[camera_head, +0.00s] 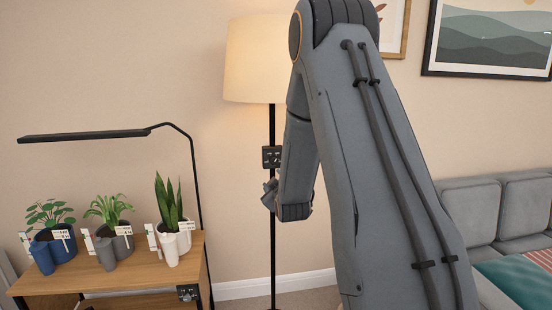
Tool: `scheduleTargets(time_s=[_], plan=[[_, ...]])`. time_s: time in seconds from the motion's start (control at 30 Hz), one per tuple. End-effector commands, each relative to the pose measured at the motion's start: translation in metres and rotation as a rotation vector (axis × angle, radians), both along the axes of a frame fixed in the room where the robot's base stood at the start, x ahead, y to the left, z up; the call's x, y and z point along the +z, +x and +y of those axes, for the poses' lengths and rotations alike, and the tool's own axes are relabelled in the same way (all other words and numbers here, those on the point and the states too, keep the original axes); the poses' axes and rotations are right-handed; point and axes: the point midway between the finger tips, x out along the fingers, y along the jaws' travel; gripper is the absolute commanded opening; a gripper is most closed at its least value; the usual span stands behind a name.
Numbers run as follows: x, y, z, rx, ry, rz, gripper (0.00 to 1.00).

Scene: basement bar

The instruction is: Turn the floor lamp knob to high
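The floor lamp has a cream shade (254,62), which is lit, on a thin black pole (273,235). A small dark control box (271,157) sits on the pole below the shade, with small light marks on its face. Its knob position is too small to read. My gripper (268,195) is just below the control box, close to the pole in the picture. My arm hides much of the gripper and the right part of the shade. I cannot tell whether the fingers touch anything.
A wooden plant stand (150,278) at left holds several potted plants with tags. A black arched lamp (85,136) reaches over it. Another small dark box (188,292) is on the stand's front. A grey sofa (470,205) stands at right.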

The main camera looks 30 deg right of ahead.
Motion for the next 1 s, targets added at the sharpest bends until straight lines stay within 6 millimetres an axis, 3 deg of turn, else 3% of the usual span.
scheduleTargets(time_s=[0.1,0.23,0.7,1.0], plan=[[0.017,0.005,-0.017,-0.012,-0.079,-0.085,0.45],[0.025,0.009,-0.024,-0.017,-0.12,-0.13,0.45],[0.027,0.068,-0.041,-0.018,-0.124,-0.136,0.45],[0.026,0.082,-0.045,-0.019,-0.123,-0.135,0.45]])
